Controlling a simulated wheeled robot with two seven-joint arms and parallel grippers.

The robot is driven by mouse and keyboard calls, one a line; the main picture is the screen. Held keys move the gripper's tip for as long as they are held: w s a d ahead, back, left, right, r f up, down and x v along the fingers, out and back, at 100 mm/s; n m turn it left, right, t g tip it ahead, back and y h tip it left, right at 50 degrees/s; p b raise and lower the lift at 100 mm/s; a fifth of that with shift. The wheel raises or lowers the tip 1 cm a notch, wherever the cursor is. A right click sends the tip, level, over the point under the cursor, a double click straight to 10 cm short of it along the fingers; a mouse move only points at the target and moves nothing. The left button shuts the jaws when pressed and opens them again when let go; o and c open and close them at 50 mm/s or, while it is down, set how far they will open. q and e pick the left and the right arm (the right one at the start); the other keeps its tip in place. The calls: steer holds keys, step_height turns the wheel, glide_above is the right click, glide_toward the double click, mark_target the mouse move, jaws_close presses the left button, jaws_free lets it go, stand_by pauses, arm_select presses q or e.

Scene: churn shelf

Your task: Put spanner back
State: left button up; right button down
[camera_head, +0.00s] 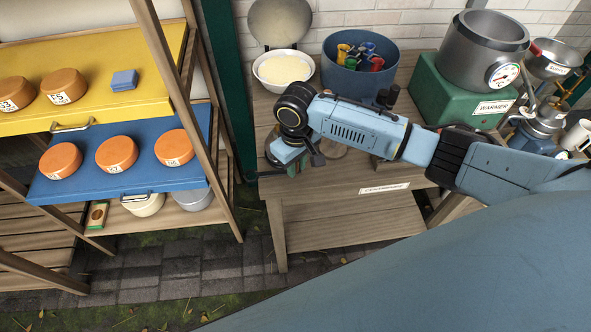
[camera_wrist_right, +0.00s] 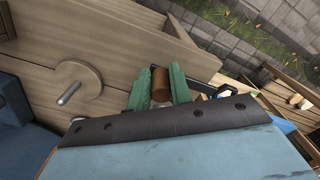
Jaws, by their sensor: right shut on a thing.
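My right gripper (camera_head: 292,160) is low over the left end of the wooden bench, its arm reaching in from the right. In the right wrist view its two green fingers (camera_wrist_right: 160,87) are shut on a brown cylinder (camera_wrist_right: 160,82), seen nearly end-on. I cannot tell whether this cylinder is part of the spanner; no spanner shape shows clearly in either view. A round wooden disc with a metal pin (camera_wrist_right: 78,84) lies beside the fingers on the wood. My left gripper is not in view.
The wooden bench (camera_head: 350,215) carries a white bowl (camera_head: 284,70), a blue tub (camera_head: 340,76) of colourful items and a green warmer (camera_head: 450,96) with a metal pot. A rack on the left has yellow (camera_head: 100,105) and blue (camera_head: 90,188) shelves with orange rounds. Paving lies between.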

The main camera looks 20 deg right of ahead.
steer(key=shift+f, duration=1.3)
steer(key=shift+f, duration=0.1)
steer(key=c, duration=1.3)
jaws_free()
steer(key=shift+o, duration=0.2)
step_height(320, 180, up, 12)
steer(key=shift+r+p, duration=0.15)
steer(key=shift+p, duration=0.4)
